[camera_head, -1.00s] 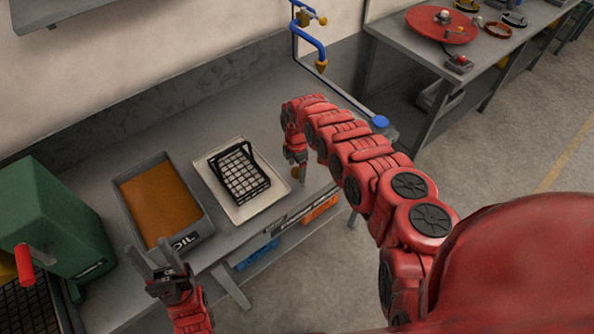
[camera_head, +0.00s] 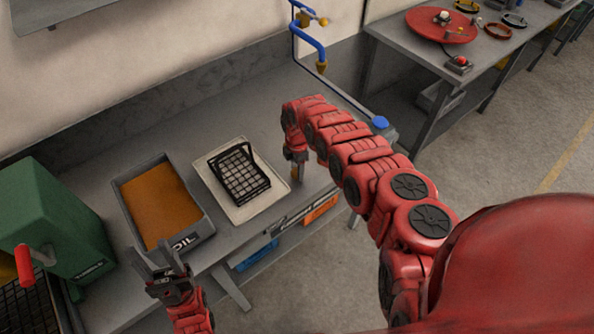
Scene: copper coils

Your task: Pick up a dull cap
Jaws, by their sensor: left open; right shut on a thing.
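My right gripper (camera_head: 297,170) points down at the right edge of the white tray, above the bench. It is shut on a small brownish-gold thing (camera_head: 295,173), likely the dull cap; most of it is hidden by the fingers. My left gripper (camera_head: 153,258) is open and empty, in front of the oil bin at the lower left. Its fingers point up and away from me.
A black wire basket (camera_head: 240,172) stands on the white tray (camera_head: 256,208). Left of it is a grey bin marked OIL (camera_head: 201,232) with orange-brown oil. A green machine (camera_head: 55,215) with a red handle stands far left. The bench behind is clear.

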